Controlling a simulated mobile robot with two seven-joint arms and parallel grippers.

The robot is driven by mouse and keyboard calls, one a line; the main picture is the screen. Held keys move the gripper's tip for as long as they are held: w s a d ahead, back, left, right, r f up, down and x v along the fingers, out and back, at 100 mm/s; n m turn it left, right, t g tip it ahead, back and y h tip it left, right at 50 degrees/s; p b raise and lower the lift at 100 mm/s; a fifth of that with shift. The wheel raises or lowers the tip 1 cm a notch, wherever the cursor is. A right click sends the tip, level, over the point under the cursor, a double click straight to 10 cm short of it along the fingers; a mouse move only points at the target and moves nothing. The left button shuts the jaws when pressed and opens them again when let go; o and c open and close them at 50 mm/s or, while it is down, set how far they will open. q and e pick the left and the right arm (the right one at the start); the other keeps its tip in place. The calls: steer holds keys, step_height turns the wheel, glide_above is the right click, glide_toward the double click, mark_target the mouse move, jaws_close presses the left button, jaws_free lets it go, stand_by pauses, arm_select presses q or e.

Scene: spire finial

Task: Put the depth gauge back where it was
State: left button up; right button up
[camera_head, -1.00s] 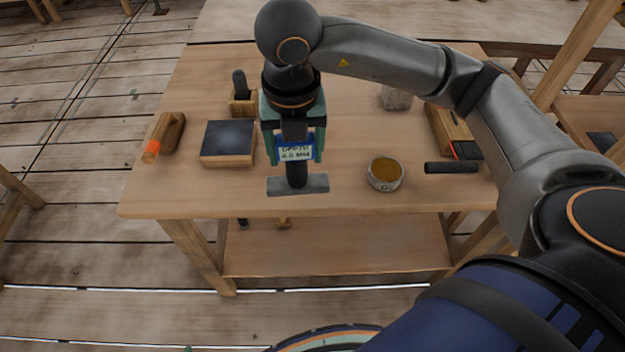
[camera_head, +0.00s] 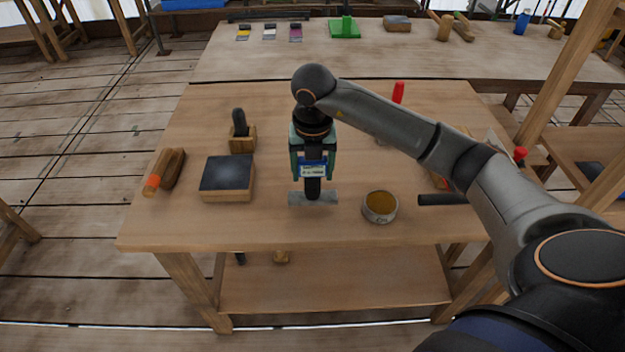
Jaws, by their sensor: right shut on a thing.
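The depth gauge (camera_head: 313,198) has a flat grey crossbar, a dark upright stem and a white and blue label. My right gripper (camera_head: 313,168) is shut on its upper part and holds it upright, crossbar lowest. It is over the middle of the workbench (camera_head: 290,226), between a dark-topped block and a round tin. I cannot tell whether the crossbar touches the bench top. My left gripper is not in view.
The dark-topped block (camera_head: 228,177) is left of the gauge, the tin (camera_head: 380,207) right. A black cylinder (camera_head: 442,199) lies further right. The front strip is clear.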

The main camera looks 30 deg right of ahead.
mark_target(313, 181)
steer(key=shift+w+d+f, duration=0.15)
steer(key=shift+w+f, duration=0.2)
steer(key=shift+f, duration=0.1)
steer(key=shift+w+d+f+p, duration=0.15)
steer(key=shift+f+p, duration=0.2)
steer(key=shift+f, duration=1.4)
steer(key=shift+f, duration=0.1)
steer(key=shift+f, duration=0.15)
steer(key=o, duration=1.5)
steer(key=r, duration=0.4)
steer(key=s+r, duration=0.1)
steer(key=r, duration=0.7)
steer(key=shift+s+a+r+b, duration=0.15)
steer(key=shift+a+r+b, duration=0.05)
steer(key=shift+a+b, duration=0.2)
